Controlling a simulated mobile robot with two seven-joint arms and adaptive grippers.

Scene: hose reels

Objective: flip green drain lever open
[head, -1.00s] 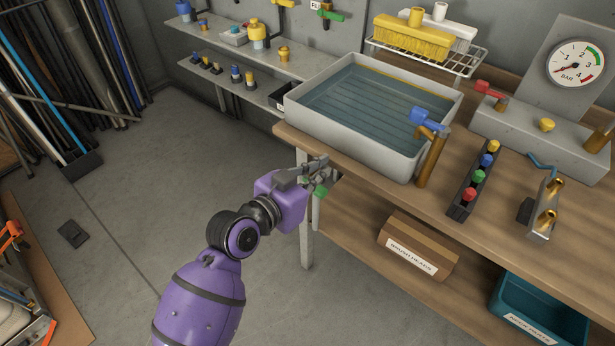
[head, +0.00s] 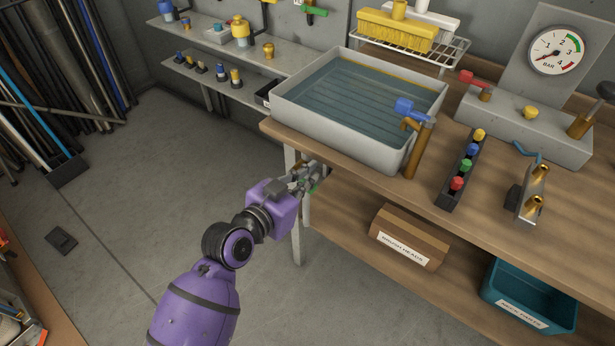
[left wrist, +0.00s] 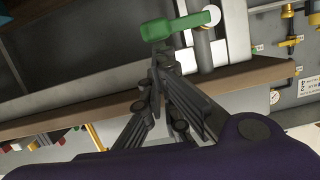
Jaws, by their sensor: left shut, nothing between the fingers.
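The green drain lever (left wrist: 182,24) shows at the top of the left wrist view, lying roughly crosswise on a pale pipe or valve body (left wrist: 204,50). In the head view only a small bit of green (head: 313,187) shows beside my fingers, under the bench edge below the sink. My left gripper (head: 310,178) is shut and empty. In the left wrist view its fingertips (left wrist: 160,60) are close together just below the lever; I cannot tell whether they touch it. My right gripper is not in view.
The wooden bench (head: 340,158) overhangs my left gripper and carries the water-filled grey sink (head: 345,137). A bench leg (head: 295,235) stands close beside the gripper. A cardboard box (head: 408,237) and teal bin (head: 528,297) sit below. The floor to the left is mostly clear.

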